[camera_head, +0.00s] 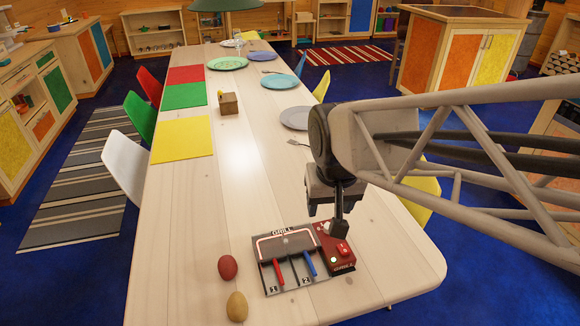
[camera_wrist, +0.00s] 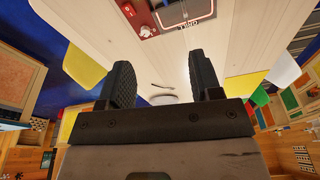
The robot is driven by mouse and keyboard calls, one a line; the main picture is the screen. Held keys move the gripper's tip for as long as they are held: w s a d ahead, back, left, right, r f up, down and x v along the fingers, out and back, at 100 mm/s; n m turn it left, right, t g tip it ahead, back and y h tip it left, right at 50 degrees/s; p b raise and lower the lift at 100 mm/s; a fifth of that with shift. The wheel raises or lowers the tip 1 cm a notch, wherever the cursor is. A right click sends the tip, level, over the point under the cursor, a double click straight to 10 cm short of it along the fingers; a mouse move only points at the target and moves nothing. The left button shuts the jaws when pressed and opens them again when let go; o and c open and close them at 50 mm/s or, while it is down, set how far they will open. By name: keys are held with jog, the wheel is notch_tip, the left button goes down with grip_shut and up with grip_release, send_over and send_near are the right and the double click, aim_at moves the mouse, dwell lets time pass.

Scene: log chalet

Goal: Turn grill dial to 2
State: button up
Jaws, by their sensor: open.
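The grill toy (camera_head: 288,244) lies at the near end of the long wooden table, with a dark plate and a "GRILL" label. Its lower part has a red bar and a blue bar above the marks 1 and 2. A red control box (camera_head: 334,262) joins its right side, with a red switch and small pale parts; I cannot tell the dial's setting. My gripper (camera_head: 338,228) hangs over the box's far end and partly hides it. In the wrist view, the open, empty fingers (camera_wrist: 163,82) are wide apart. The red box (camera_wrist: 138,16) is at the top edge there.
A red egg-shaped object (camera_head: 228,267) and a tan one (camera_head: 237,306) lie left of the grill. A grey plate (camera_head: 295,118) and a small wooden block (camera_head: 228,104) are farther back. The middle of the table is mostly clear.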

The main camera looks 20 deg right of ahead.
jog(key=w+d+f+m, duration=0.2)
jog(key=w+d+f, duration=0.1)
jog(key=w+f, duration=0.3)
jog(key=w+d+f+m+g, duration=0.1)
jog(key=w+d+f+m, duration=0.1)
jog(key=w+f, duration=0.3)
jog(key=w+d+f+m+g, duration=0.1)
jog(key=w+d+f, duration=0.3)
jog(key=f, duration=0.5)
jog(key=shift+w+d+f+m, duration=0.15)
jog(key=shift+w+m, duration=0.25)
jog(key=shift+w, duration=0.25)
jog(key=shift+w+d+f+m, duration=0.15)
jog(key=shift+w+m, duration=0.25)
jog(key=shift+w, duration=0.25)
jog(key=shift+w+d+f, duration=0.25)
jog(key=shift+f, duration=0.3)
jog(key=shift+f, duration=0.1)
jog(key=shift+f, duration=3.8)
